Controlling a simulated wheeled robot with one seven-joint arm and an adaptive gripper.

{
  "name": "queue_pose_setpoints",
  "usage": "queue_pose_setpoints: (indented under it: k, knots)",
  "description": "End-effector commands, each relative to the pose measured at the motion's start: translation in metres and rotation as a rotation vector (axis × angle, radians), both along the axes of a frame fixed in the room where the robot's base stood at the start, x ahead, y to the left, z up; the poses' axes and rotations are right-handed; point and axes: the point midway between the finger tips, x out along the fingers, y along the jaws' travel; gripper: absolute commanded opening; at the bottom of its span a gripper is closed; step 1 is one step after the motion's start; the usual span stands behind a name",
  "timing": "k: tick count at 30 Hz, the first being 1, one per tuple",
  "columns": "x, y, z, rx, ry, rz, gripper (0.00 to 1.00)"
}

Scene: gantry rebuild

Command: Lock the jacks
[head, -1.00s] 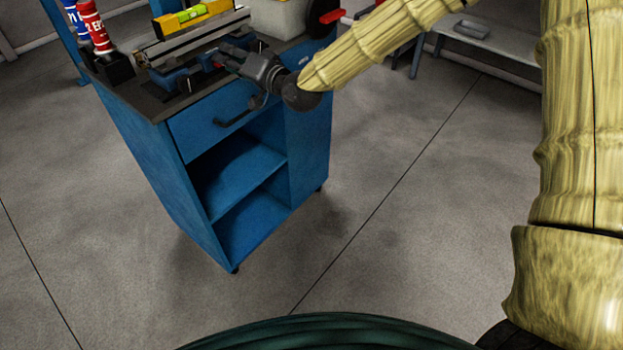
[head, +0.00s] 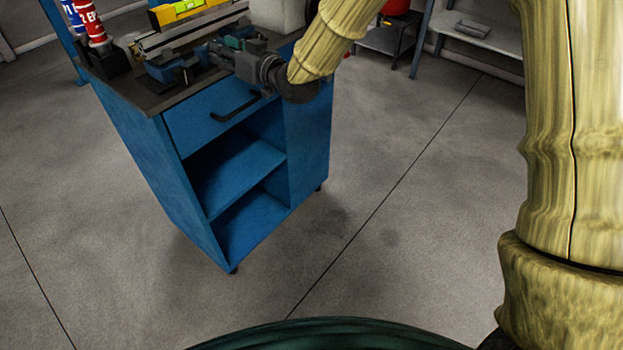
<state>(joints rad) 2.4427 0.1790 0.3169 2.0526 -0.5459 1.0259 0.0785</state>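On top of the blue cabinet, a long metal rail (head: 188,38) lies across low blue supports, which look like the jacks. The left blue jack (head: 166,74) shows under the near side of the rail. My gripper (head: 217,54) is at the right part of the rail, low over the cabinet top, and covers much of what is there. A bit of blue-green (head: 233,43) shows just behind it. The fingers are small and dark, so I cannot tell whether they are open or touch a jack. No locking lever shows clearly.
A yellow spirit level (head: 183,10) lies on the rail. Red and blue bottles (head: 89,22) stand in a dark holder at the cabinet's left. A pale box (head: 277,15) stands behind my gripper. The cabinet (head: 140,150) has a drawer and open shelves. The floor around is clear.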

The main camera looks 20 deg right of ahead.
Motion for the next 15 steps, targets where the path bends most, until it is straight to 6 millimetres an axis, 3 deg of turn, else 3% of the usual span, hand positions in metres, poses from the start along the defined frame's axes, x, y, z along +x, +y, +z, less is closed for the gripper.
queue_pose_setpoints:
  k: [8, 15]
  knots:
    - [-0.002, 0.003, -0.001, -0.120, -0.089, 0.002, 0.32]
    - [-0.023, -0.014, 0.001, -0.123, -0.089, -0.001, 0.32]
